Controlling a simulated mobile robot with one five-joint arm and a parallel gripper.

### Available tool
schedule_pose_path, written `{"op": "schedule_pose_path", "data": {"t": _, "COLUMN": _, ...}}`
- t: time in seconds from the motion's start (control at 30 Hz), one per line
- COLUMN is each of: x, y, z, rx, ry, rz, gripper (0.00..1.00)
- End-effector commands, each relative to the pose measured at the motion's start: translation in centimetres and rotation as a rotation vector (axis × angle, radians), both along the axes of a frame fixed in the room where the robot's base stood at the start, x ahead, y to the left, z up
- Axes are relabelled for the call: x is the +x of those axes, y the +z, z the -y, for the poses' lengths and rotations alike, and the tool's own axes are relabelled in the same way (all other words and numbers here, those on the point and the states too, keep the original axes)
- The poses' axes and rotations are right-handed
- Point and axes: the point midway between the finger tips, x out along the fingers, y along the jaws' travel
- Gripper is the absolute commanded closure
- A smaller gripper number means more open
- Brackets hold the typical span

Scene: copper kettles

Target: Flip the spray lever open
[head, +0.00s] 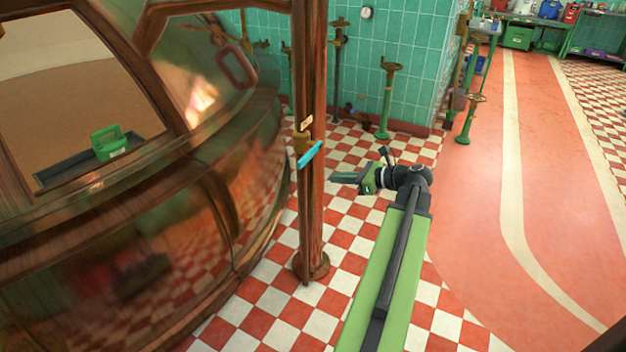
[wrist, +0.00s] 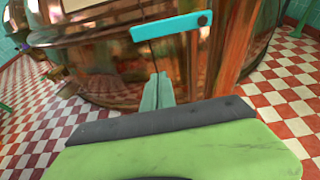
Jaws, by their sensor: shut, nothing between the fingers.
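The spray lever, a flat turquoise bar (head: 310,154), is mounted on a brown copper-coloured post (head: 312,225) and slants up to the right in the head view. In the wrist view the lever (wrist: 171,26) lies across the upper middle, with a dark dot near its right end. My gripper (head: 340,178) is to the right of the post and a little lower than the lever. In the wrist view its grey-green fingers (wrist: 157,90) are together and empty, below the lever and apart from it in the picture.
A big copper kettle (head: 150,245) fills the left, with a green box (head: 108,143) showing at its opening. Green valve stands (head: 387,98) stand by the tiled wall behind. The checkered floor (head: 345,262) is open around the post's foot, and a clear red path (head: 490,200) runs on the right.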

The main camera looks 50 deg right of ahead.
Motion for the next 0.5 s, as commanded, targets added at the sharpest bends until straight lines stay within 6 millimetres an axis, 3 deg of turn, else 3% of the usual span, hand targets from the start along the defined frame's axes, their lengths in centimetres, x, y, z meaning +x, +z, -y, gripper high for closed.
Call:
{"op": "schedule_pose_path", "data": {"t": 0.33, "x": -0.4, "y": 0.2, "z": 0.4, "rx": 0.016, "ry": -0.015, "rz": 0.006, "gripper": 1.0}}
{"op": "schedule_pose_path", "data": {"t": 0.5, "x": 1.1, "y": -0.6, "z": 0.0, "rx": 0.014, "ry": -0.013, "rz": 0.006, "gripper": 1.0}}
